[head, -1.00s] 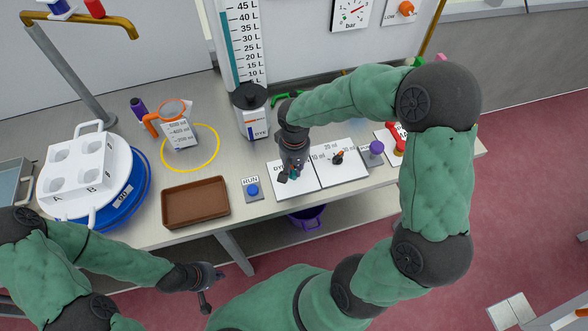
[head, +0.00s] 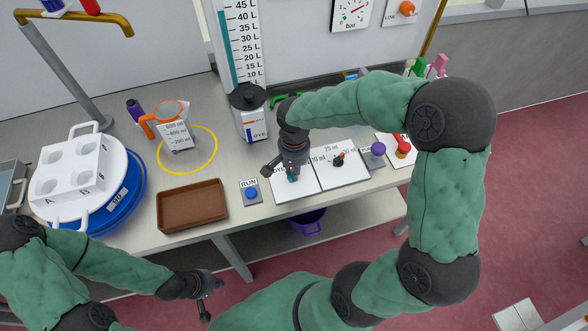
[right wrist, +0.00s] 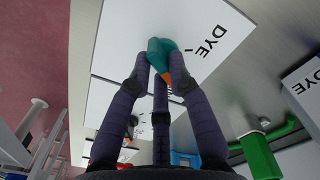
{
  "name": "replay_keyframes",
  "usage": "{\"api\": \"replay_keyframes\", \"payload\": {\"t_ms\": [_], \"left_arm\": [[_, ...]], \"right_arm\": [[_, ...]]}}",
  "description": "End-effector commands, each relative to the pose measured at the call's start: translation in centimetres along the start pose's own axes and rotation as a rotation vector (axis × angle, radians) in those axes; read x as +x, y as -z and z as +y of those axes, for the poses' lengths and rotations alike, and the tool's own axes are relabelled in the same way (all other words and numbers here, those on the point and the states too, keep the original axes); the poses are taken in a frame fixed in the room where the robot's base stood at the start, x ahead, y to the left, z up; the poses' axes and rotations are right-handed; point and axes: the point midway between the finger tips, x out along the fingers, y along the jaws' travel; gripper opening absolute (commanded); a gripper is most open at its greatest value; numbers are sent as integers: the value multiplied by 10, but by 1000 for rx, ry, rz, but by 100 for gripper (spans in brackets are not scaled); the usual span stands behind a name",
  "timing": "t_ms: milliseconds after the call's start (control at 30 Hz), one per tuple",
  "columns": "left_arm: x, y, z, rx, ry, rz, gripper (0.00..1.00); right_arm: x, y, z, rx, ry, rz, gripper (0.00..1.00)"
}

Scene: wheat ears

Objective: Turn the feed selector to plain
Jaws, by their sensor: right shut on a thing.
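The feed selector is a teal knob (right wrist: 160,50) with an orange part, on a white plate (right wrist: 215,25) marked DYE. In the head view a little of the knob (head: 293,178) shows under my right gripper (head: 291,174). In the right wrist view the fingertips of my right gripper (right wrist: 160,62) meet on the knob from both sides. The knob's pointing direction is largely hidden by the fingers, and no "plain" mark can be read. My left gripper (head: 207,292) hangs in front of the table, empty, with its fingers apart.
Left are a blue RUN button (head: 251,193) and brown tray (head: 192,206). A dye container (head: 250,115) stands behind.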

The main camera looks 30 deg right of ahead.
Motion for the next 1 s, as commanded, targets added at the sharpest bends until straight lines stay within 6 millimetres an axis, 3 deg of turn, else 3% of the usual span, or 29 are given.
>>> {"api": "replay_keyframes", "payload": {"t_ms": [300,333,400,767,1000], "left_arm": [[0,0,0,0,0,0,0],[0,0,0,0,0,0,0],[0,0,0,0,0,0,0],[0,0,0,0,0,0,0],[0,0,0,0,0,0,0]], "right_arm": [[0,-1,0,3,-1,-2,0],[0,-1,0,3,-1,-2,28],[0,-1,0,2,0,-2,44],[-2,0,0,1,0,0,44],[-32,1,-1,0,3,3,44]]}}
